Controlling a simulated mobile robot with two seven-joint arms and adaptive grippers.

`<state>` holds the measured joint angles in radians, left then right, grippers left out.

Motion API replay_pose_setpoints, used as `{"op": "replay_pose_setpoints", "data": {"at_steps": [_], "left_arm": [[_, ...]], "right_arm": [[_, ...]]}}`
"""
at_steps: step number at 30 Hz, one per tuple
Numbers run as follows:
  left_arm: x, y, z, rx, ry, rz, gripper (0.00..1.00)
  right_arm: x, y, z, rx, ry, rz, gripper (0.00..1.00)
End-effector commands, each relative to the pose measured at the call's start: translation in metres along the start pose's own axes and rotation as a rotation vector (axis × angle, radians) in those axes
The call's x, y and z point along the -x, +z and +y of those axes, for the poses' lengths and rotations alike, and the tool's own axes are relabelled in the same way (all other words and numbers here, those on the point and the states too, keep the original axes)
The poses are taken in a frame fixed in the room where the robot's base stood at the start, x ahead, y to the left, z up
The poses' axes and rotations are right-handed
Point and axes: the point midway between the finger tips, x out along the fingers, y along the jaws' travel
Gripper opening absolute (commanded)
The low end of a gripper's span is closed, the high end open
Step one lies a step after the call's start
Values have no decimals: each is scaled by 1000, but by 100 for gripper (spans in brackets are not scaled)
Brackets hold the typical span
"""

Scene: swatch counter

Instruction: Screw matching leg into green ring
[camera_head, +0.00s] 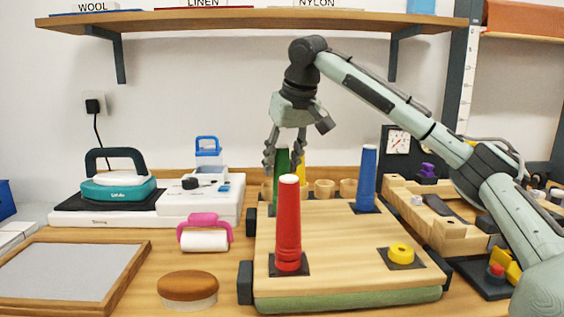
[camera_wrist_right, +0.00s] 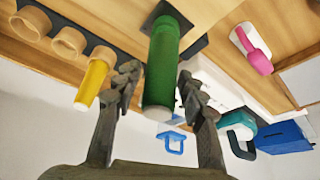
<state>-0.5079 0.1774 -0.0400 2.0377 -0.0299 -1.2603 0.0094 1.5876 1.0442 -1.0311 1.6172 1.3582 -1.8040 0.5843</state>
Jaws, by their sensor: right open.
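The green leg (camera_wrist_right: 161,65) has its far end at a dark corner plate (camera_wrist_right: 194,43) of the wooden board (camera_head: 340,225); the green ring itself cannot be made out. In the head view the green leg (camera_head: 282,165) is partly hidden behind the red leg (camera_head: 288,225) and fingers. My right gripper (camera_head: 284,160) is open, pointing down, with one finger on each side of the green leg (camera_wrist_right: 155,85). The red leg stands upright on the front left plate, the blue leg (camera_head: 366,178) at the back right. My left gripper is not in view.
A yellow ring (camera_head: 401,253) sits bare on the front right plate. A yellow leg (camera_wrist_right: 92,82) stands in a rack of wooden cups (camera_wrist_right: 68,42) behind the board. A pink-handled roller (camera_head: 204,236) and a round brown-topped pad (camera_head: 187,288) lie to the left.

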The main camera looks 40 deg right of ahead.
Motion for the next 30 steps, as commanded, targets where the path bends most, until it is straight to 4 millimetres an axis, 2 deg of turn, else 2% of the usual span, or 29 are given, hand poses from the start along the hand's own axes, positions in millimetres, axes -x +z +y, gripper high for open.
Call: {"op": "replay_pose_setpoints", "data": {"at_steps": [14, 30], "left_arm": [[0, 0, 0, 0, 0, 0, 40], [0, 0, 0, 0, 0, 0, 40]], "right_arm": [[-1, 0, 0, 131, -55, -4, 41], [-1, 0, -1, 890, -375, -1, 41]]}}
